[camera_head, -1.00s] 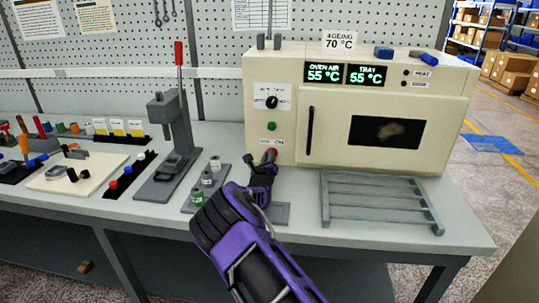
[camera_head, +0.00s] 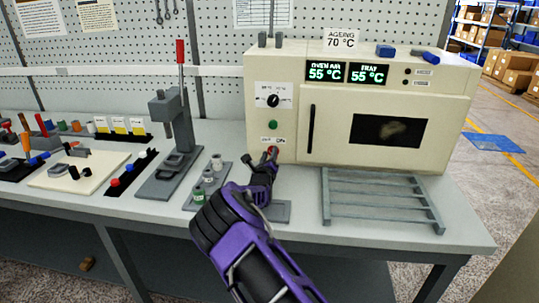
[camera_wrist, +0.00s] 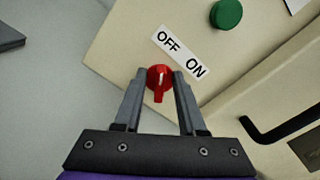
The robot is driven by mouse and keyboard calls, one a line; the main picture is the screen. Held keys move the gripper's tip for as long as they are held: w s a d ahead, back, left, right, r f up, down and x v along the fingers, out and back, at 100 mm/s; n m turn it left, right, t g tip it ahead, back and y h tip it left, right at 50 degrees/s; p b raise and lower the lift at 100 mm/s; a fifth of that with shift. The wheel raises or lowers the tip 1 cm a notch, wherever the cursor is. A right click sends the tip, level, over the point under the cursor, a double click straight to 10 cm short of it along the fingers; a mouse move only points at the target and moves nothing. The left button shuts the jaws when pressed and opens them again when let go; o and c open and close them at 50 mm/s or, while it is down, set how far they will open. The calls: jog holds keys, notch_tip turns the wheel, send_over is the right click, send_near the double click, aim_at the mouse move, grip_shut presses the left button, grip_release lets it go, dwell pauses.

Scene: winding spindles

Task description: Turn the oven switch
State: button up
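The oven switch is a small red knob (camera_head: 272,150) low on the left of the cream oven's front (camera_head: 285,100). In the wrist view the red knob (camera_wrist: 160,78) sits under a tilted white OFF/ON label (camera_wrist: 182,52). Its white mark points roughly towards the OFF side. My gripper (camera_head: 266,155) reaches up to the knob from below. In the wrist view its two grey fingers (camera_wrist: 160,88) stand on either side of the knob, with narrow gaps beside the knob's raised grip. It looks open around the knob; contact at the fingertips cannot be told.
A green button (camera_head: 273,125) and a black dial (camera_head: 273,101) are above the knob. The oven door handle (camera_head: 311,128) is to the right. A grey rack (camera_head: 380,200) lies on the bench in front. Small spools (camera_head: 208,176) and a lever press (camera_head: 172,130) stand left.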

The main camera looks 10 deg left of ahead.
dwell(0.3)
jog(key=s, duration=1.1)
jog(key=s+p, duration=0.1)
jog(key=s, duration=0.5)
jog(key=shift+s+a, duration=0.2)
jog(key=shift+a, duration=0.1)
jog(key=shift+r, duration=0.1)
